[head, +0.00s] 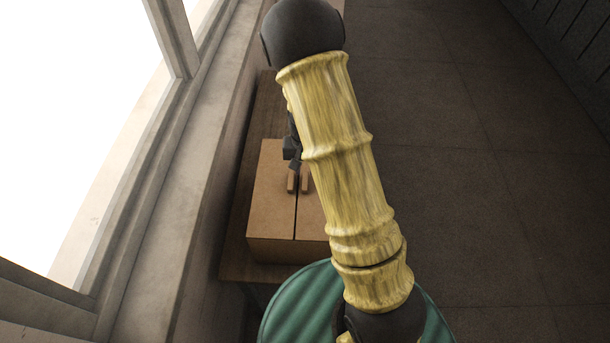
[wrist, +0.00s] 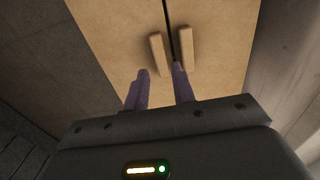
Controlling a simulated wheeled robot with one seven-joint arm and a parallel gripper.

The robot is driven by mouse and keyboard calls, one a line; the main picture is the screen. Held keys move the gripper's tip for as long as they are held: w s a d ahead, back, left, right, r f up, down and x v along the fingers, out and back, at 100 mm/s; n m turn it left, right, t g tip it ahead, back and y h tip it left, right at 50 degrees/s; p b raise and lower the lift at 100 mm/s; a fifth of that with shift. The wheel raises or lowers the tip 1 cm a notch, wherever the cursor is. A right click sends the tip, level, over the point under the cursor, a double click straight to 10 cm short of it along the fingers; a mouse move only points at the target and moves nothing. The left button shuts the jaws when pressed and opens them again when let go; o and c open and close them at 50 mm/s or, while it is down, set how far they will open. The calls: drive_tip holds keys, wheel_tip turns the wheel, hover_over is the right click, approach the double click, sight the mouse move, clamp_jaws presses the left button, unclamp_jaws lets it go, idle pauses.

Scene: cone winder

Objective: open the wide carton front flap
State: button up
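The wide carton (head: 270,217) is a brown box on a table. Its top has two flaps that meet at a dark, narrow seam; both look shut. Each flap bears a raised wooden tab beside the seam. The wrist view shows the left tab (wrist: 158,55) and the right tab (wrist: 186,48). I cannot tell which flap is the front one. My gripper (wrist: 161,70) is open, its two purplish fingers apart. In that picture the left tab's near end lies between the fingertips; contact cannot be told. In the head view my arm covers the carton's right part.
The carton stands on a brown wooden table (head: 235,262) along a window wall with a pale sill (head: 185,215). A green ribbed round thing (head: 290,308) shows at the bottom, partly behind my arm. Open dark tiled floor (head: 480,200) lies to the right.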

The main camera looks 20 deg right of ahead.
sight(305, 180)
drive_tip(key=shift+f+p, duration=0.4)
drive_tip(key=shift+f, duration=2.2)
clamp_jaws()
